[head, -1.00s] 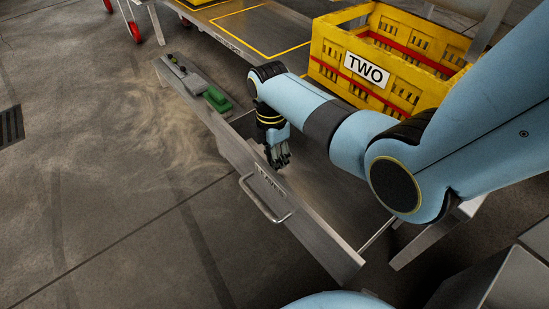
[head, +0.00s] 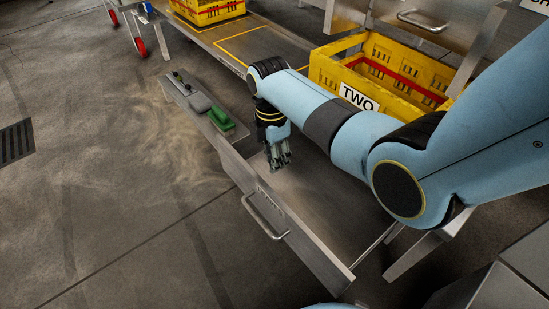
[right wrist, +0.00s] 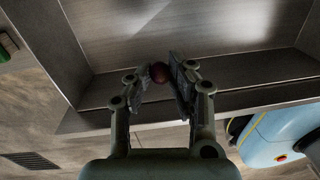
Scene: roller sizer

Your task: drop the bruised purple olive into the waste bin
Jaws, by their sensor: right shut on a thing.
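A small dark purple olive (right wrist: 160,72) sits between the fingertips of my right gripper (right wrist: 156,75) in the right wrist view. The gripper is shut on it. In the head view my right gripper (head: 279,162) points down over the metal drawer-like tray (head: 325,205), just inside its front wall. The olive is too small to make out there. In the right wrist view the tray's floor (right wrist: 235,25) lies beyond the fingertips. I cannot pick out the waste bin for sure. My left gripper is not in view.
A yellow crate marked TWO (head: 358,97) stands behind my right arm. Another yellow crate (head: 208,10) stands at the top. A green block (head: 221,119) lies on the tray's ledge. The front wall has a handle (head: 264,218). Open floor lies at left.

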